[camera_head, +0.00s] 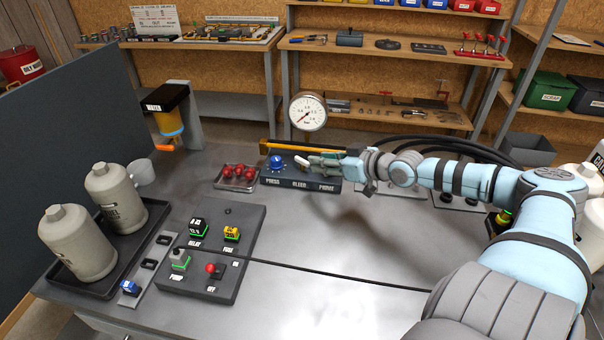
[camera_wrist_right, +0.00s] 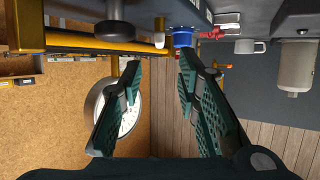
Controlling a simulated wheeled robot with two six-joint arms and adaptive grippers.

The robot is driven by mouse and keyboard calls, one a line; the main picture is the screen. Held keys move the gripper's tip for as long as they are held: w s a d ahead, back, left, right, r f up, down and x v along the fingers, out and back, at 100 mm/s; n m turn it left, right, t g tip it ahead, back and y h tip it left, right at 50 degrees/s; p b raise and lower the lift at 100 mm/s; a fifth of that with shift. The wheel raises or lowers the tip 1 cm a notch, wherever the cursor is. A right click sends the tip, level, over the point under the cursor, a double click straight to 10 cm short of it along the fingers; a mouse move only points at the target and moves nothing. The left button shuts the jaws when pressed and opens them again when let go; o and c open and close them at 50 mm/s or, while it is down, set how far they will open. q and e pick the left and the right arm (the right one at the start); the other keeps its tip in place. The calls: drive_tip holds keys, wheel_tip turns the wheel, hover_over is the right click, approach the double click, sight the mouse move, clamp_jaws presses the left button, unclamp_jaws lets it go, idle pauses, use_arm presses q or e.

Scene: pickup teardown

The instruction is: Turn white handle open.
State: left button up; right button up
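The white handle (camera_head: 301,160) is a small pale lever on the dark block (camera_head: 296,184) labelled PRESS, BLEED and PURGE. It stands to the right of a blue knob (camera_head: 277,163). My right gripper (camera_head: 317,161) reaches in from the right, its tips close beside the white handle. In the right wrist view the gripper (camera_wrist_right: 161,62) is open, with nothing between its fingers. The white handle's end (camera_wrist_right: 159,41) shows just beyond the gap between the fingertips, beside the blue knob (camera_wrist_right: 183,38). I cannot tell whether a finger touches it. My left gripper is not in view.
A round gauge (camera_head: 308,111) stands behind the block, near a yellow bar (camera_head: 300,147). A tray (camera_head: 221,185) with several red balls sits to the left. A dark panel (camera_head: 219,250) with switches lies in front. The table's front middle (camera_head: 340,255) is mostly clear, crossed by a cable.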

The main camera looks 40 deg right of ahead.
sight(298, 157)
drive_tip(key=b+x, duration=0.1)
drive_tip(key=b, duration=0.1)
drive_tip(key=b+x, duration=0.2)
drive_tip(key=b, duration=0.1)
drive_tip(key=shift+f, duration=0.35)
drive_tip(key=shift+w+d+r, duration=0.15)
drive_tip(key=shift+w+d, duration=0.05)
drive_tip(key=shift+w, duration=0.1)
drive_tip(key=shift+a+b+x, duration=0.1)
drive_tip(key=shift+b+x, duration=0.1)
drive_tip(key=shift+x, duration=1)
drive_tip(key=shift+a+b+x, duration=0.15)
drive_tip(key=shift+x, duration=1)
drive_tip(key=shift+r, duration=0.15)
